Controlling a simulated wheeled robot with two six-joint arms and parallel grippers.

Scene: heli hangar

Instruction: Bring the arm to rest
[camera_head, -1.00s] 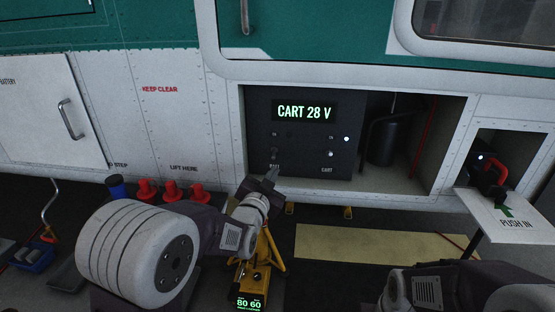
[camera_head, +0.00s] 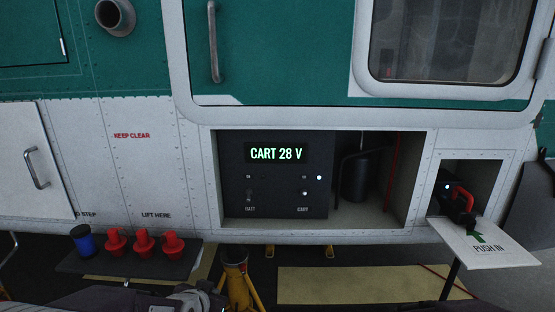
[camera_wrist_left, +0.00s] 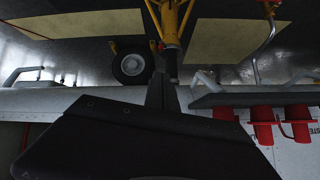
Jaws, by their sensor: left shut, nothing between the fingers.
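My left gripper (camera_head: 219,286) shows only in part at the bottom edge of the head view, low in front of the helicopter's side and beside a yellow jack (camera_head: 237,282). In the left wrist view the fingers of my left gripper (camera_wrist_left: 163,84) are together with nothing between them. My left arm is mostly cut off by the bottom edge of the head view. My right gripper is not in view.
The open bay holds a panel (camera_head: 274,180) reading "CART 28 V". To its right, a red-handled plug (camera_head: 462,197) sits above the "PUSH IN" flap (camera_head: 484,246). A dark shelf (camera_head: 78,262) carries red plugs (camera_head: 144,241) and a blue cup (camera_head: 81,240).

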